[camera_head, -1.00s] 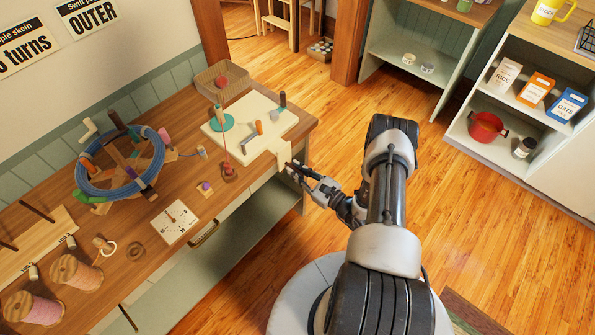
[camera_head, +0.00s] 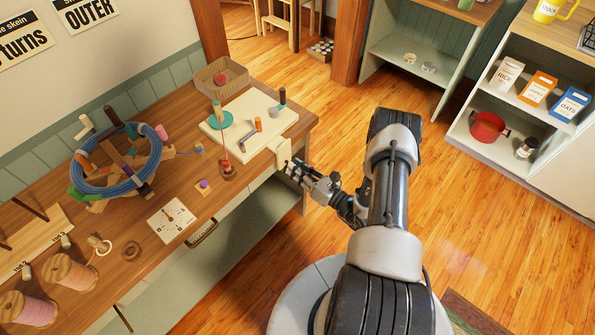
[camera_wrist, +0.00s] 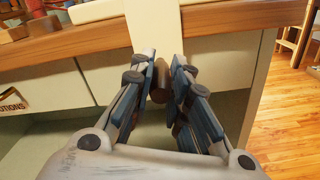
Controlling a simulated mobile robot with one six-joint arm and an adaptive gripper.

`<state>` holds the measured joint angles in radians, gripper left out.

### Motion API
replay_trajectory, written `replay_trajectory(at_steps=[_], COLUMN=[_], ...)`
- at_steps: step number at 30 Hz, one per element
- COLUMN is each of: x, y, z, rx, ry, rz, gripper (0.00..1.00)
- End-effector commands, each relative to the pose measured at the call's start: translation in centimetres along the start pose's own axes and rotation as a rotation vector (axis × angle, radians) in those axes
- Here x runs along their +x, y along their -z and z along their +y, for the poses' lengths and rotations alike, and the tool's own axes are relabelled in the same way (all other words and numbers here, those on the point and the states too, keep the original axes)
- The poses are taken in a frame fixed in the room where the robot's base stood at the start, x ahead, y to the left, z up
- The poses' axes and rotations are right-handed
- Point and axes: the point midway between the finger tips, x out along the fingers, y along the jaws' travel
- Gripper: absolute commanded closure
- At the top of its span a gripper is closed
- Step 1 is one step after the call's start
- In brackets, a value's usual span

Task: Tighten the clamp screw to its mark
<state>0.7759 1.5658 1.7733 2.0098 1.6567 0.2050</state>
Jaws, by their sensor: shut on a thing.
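The cream clamp bracket (camera_head: 284,153) sits on the front edge of the bench at the right end of the white board; it also shows in the wrist view (camera_wrist: 152,25). The clamp screw (camera_wrist: 160,82) is a brown rounded peg in the wrist view, just under the bench edge in front of the cream bracket. My gripper (camera_head: 293,168) is at the bench edge, and in the wrist view its two blue-grey fingers (camera_wrist: 166,80) are around the screw, one on each side. The fingers hide part of the screw, and I cannot make out its mark.
The white board (camera_head: 250,125) carries a teal disc and small pegs. A blue ring of yarn (camera_head: 92,189), a dial card (camera_head: 171,219) and pink spools (camera_head: 68,272) lie farther left on the wooden bench. The floor right of the bench (camera_head: 330,105) is clear.

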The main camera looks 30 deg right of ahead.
Motion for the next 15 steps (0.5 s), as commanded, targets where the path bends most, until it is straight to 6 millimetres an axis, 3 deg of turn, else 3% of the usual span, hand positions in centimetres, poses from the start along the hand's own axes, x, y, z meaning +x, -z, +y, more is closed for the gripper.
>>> replay_trajectory(at_steps=[15], x=[-0.04], y=[0.25], z=[0.1], rx=[0.492], ry=[0.002], rz=[0.005], gripper=[1.0])
